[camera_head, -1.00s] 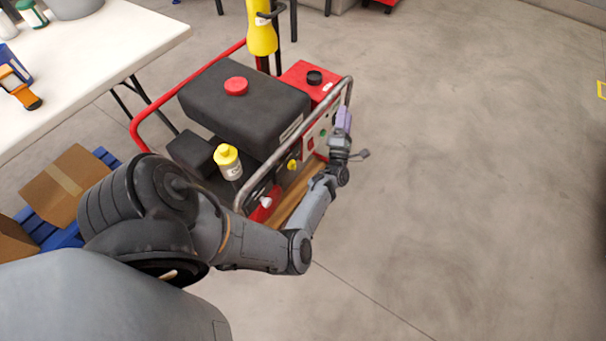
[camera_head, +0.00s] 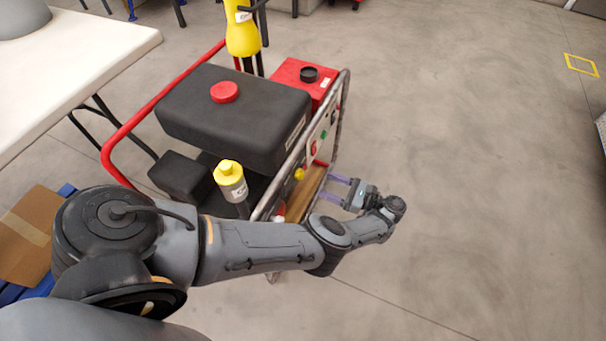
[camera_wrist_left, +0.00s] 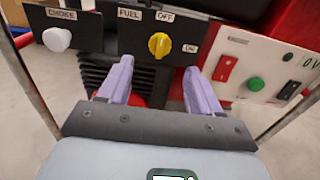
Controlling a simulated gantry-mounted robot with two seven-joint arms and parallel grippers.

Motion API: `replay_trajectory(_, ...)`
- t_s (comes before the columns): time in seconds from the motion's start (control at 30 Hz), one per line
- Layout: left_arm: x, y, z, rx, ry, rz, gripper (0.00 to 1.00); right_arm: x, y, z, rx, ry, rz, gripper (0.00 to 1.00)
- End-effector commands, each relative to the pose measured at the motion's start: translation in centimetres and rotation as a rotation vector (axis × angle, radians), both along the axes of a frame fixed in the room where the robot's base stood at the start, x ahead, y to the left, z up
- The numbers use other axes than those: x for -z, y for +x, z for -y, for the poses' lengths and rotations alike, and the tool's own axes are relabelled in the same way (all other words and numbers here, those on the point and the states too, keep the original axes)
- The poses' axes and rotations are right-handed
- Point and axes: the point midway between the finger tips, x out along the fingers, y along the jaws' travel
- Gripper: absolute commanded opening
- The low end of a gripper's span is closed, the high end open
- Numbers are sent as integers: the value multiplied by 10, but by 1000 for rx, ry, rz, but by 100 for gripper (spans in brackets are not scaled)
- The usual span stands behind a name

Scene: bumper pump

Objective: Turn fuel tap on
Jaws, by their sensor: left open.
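The yellow fuel tap (camera_wrist_left: 158,45) is on a black panel, with FUEL and OFF labels above it and ON at its lower right. I cannot tell exactly which way its handle points. It also shows in the head view (camera_head: 299,174) on the side of the generator (camera_head: 235,115). My left gripper (camera_head: 327,187) is open and empty, facing that side from the right. In the left wrist view its purple fingers (camera_wrist_left: 160,68) are spread, with the tap showing between and just above their tips, apparently without contact. My right gripper is out of view.
A white choke knob (camera_wrist_left: 57,39) is left of the tap. A red switch (camera_wrist_left: 225,68) and green button (camera_wrist_left: 255,84) are on the white panel at right. Metal frame bars (camera_head: 305,140) run along the generator. The floor to the right is clear.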

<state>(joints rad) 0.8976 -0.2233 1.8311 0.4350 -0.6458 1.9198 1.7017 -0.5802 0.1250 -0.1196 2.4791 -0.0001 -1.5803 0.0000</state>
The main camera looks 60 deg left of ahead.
Motion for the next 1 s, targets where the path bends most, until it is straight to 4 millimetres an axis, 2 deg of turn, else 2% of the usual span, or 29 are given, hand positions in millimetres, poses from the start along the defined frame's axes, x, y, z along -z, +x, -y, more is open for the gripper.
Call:
replay_trajectory(0.03,-5,-6,-7,-2,2,-3,64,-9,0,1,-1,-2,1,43)
replay_trajectory(0.2,-4,-24,-29,-1,3,-4,64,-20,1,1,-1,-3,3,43)
replay_trajectory(0.5,-2,-47,-61,1,2,-4,64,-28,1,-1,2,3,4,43)
replay_trajectory(0.7,-1,-53,-68,2,2,-4,64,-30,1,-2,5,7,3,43)
replay_trajectory(1.0,-1,-54,-69,2,2,-4,62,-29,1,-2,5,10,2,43)
